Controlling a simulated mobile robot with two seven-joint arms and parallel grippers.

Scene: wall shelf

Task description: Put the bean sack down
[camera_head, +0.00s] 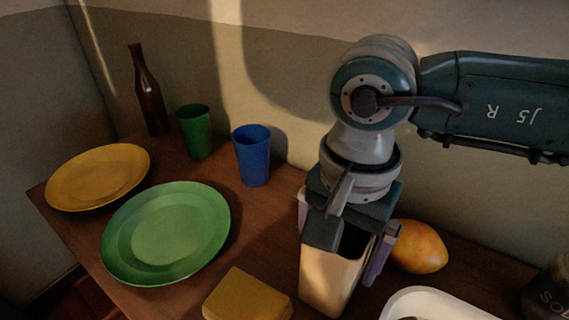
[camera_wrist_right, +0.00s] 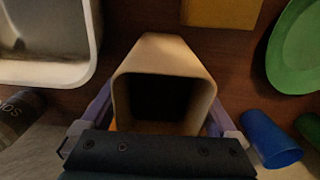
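My right gripper (camera_head: 345,240) is above the front right of the wooden table, with its purple fingers on two opposite sides of a cream, open-topped, tapering container (camera_head: 325,278). It appears shut on this container. In the right wrist view, the container (camera_wrist_right: 163,52) sits between the fingers with its dark hollow inside facing the camera. I cannot tell whether its base touches the table. No thing is clearly a bean sack. A mustard-yellow block (camera_head: 248,297) lies on the table left of the container; I cannot tell whether it is the sack. My left gripper is not in view.
A green plate (camera_head: 166,233), yellow plate (camera_head: 98,177), green cup (camera_head: 195,131), blue cup (camera_head: 252,155) and brown bottle (camera_head: 148,92) stand left. An orange-yellow fruit (camera_head: 418,247), white tray (camera_head: 435,297) and dark jar (camera_head: 548,292) are right. Bare wood shows between blue cup and block.

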